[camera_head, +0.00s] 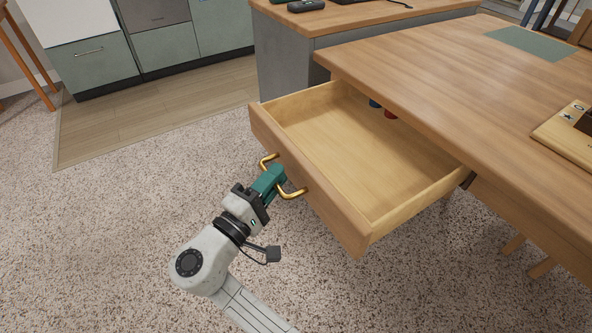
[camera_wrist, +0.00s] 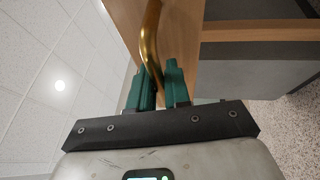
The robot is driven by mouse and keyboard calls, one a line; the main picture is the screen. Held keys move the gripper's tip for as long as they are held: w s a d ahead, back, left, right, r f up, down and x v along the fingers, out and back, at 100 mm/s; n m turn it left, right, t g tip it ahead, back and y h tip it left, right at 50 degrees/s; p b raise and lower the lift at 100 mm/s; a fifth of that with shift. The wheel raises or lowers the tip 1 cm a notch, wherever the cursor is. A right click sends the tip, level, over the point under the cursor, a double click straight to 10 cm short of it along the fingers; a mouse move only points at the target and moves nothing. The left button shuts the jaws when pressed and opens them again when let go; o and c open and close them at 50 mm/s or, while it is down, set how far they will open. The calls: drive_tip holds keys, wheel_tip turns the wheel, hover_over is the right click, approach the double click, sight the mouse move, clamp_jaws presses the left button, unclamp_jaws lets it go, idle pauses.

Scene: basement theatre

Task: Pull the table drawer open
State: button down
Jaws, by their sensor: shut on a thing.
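The table drawer (camera_head: 352,160) is pulled well out from under the wooden table (camera_head: 430,82). Its wooden front faces my arm and carries a brass handle (camera_head: 292,194). My gripper (camera_head: 276,176) has green fingers and is shut on the handle at the middle of the drawer front. In the wrist view the brass handle (camera_wrist: 151,40) runs down between the green fingers (camera_wrist: 159,82). Inside the drawer, a red object (camera_head: 390,114) and a dark blue one (camera_head: 375,103) lie at the back, partly hidden by the tabletop.
A grey cabinet (camera_head: 285,70) with a wooden top stands beyond the drawer. Green kitchen cabinets (camera_head: 165,46) line the far wall. The speckled floor left of the drawer is clear.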

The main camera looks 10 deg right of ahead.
drive_tip(key=shift+s+a+f, duration=0.1)
drive_tip(key=shift+s+a, duration=0.1)
drive_tip(key=shift+a, duration=0.3)
drive_tip(key=shift+s+a, duration=0.15)
drive_tip(key=shift+a, duration=0.35)
drive_tip(key=c, duration=1.2)
unclamp_jaws()
drive_tip(key=shift+o, duration=0.2)
drive_tip(key=p+v, duration=0.1)
drive_tip(key=v, duration=0.9)
drive_tip(key=shift+s+a, duration=0.2)
drive_tip(key=shift+a, duration=0.1)
